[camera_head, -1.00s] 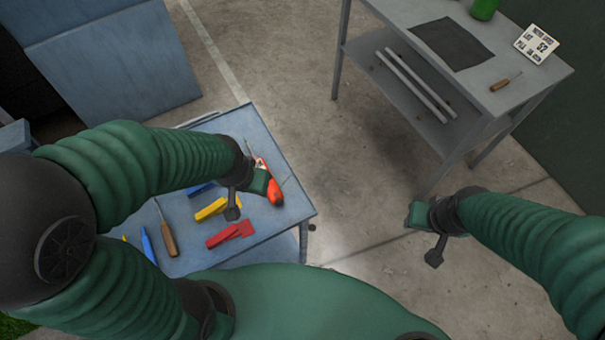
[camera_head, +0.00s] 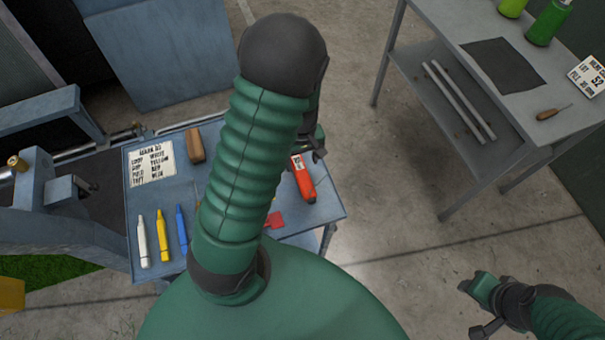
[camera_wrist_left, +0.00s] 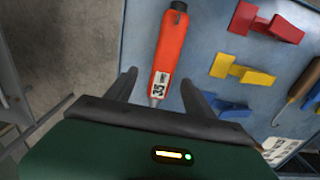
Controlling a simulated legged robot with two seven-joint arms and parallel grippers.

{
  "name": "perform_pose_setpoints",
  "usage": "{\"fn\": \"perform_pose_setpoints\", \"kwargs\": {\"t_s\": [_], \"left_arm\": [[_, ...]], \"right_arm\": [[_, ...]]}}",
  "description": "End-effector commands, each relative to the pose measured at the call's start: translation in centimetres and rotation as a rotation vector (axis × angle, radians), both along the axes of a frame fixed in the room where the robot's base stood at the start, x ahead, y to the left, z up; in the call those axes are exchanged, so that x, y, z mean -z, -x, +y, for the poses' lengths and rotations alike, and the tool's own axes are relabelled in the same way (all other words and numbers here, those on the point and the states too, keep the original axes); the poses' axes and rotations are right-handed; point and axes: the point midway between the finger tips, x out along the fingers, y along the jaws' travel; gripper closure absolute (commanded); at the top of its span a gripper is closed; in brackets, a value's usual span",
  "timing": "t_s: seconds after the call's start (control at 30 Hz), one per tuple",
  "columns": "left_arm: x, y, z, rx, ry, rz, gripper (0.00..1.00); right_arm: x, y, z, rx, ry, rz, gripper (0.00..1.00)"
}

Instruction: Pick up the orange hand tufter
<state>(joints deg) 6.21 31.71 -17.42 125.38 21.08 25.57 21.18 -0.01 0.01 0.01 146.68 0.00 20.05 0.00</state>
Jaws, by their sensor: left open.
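The orange hand tufter (camera_head: 304,182) lies on the blue-grey table near its right side, partly beside my left arm in the head view. In the left wrist view the tufter (camera_wrist_left: 171,48) lies ahead of my left gripper (camera_wrist_left: 157,88), its labelled end and metal shaft pointing back between the two open fingers. The fingers stand on either side of the shaft and do not close on it. In the head view my left gripper (camera_head: 312,145) is mostly hidden behind my arm. My right gripper (camera_head: 478,287) is over the floor at the lower right; its jaw gap is unclear.
The table (camera_head: 335,207) also holds a red clip (camera_head: 274,220), markers (camera_head: 161,236), a wooden block (camera_head: 195,145) and a sign (camera_head: 151,163). The wrist view adds a yellow clip (camera_wrist_left: 240,70). A grey bench (camera_head: 470,30) stands at right, with clear floor between.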

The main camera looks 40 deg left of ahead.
Motion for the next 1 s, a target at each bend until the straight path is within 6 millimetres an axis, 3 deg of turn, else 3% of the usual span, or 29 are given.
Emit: {"fn": "perform_pose_setpoints", "kwargs": {"t_s": [0.3, 0.57, 1.0], "left_arm": [[4.9, 0.9, -0.8, 0.0, 0.004, 0.001, 0.38], [5.3, 0.8, -0.9, 0.001, 0.003, -0.002, 0.4], [5.2, 0.8, -0.9, 0.001, 0.003, -0.002, 0.97]], "right_arm": [[-0.2, 0.0, 0.0, 0.001, 0.0, 0.0, 0.57], [-0.2, 0.0, 0.0, 0.0, 0.0, 0.0, 0.57], [-0.2, 0.0, 0.0, 0.0, 0.0, 0.0, 0.57]]}}
